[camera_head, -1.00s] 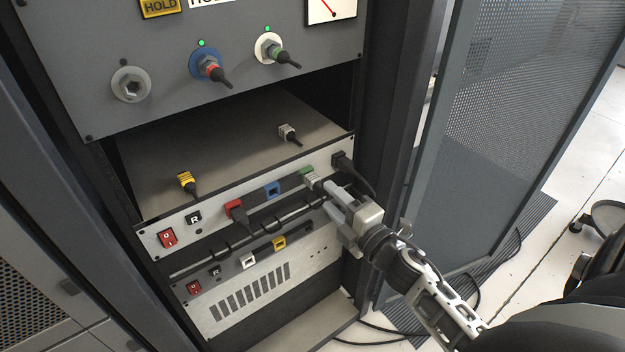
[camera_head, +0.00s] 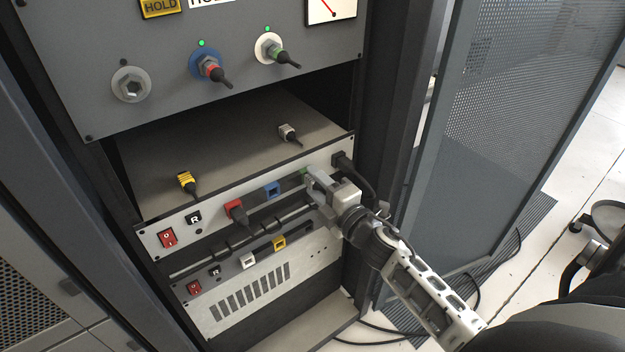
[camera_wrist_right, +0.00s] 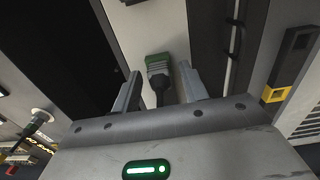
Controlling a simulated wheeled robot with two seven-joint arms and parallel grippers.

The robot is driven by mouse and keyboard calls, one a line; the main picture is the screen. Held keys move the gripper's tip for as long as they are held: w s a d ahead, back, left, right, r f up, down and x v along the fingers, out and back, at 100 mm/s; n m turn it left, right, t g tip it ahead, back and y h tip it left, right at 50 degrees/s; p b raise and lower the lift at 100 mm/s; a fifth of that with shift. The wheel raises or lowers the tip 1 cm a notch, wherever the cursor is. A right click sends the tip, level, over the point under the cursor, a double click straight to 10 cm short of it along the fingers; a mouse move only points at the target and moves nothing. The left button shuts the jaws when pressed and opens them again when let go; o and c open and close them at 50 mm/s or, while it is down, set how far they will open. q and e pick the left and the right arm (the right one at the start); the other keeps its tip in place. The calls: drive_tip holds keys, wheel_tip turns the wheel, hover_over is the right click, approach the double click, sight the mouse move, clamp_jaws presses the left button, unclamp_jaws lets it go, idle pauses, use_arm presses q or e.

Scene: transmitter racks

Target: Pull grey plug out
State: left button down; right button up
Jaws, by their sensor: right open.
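The grey plug (camera_wrist_right: 158,70) sits in the green socket (camera_head: 304,172) on the upper light panel, its dark cable end pointing toward my gripper. My right gripper (camera_head: 315,182) is at this socket and mostly hides the plug in the head view. In the right wrist view my right gripper (camera_wrist_right: 160,80) is open, with one finger on each side of the plug and cable and visible gaps on both sides. My left gripper is not in view.
A red plug (camera_head: 236,210), a blue socket (camera_head: 272,189) and a black plug (camera_head: 342,161) share the panel. A yellow plug (camera_head: 187,181) lies on the shelf (camera_head: 235,140). The rack's perforated door (camera_head: 480,140) stands open on the right.

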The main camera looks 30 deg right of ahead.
sight(321, 188)
idle(0.8)
clamp_jaws()
drive_tip(key=shift+s, duration=0.15)
drive_tip(key=shift+s+d+p, duration=0.15)
drive_tip(key=shift+s+p, duration=0.05)
drive_tip(key=shift+s, duration=1.25)
drive_tip(key=shift+s+d+p, duration=0.1)
drive_tip(key=shift+s+p, duration=0.05)
drive_tip(key=shift+s, duration=1.25)
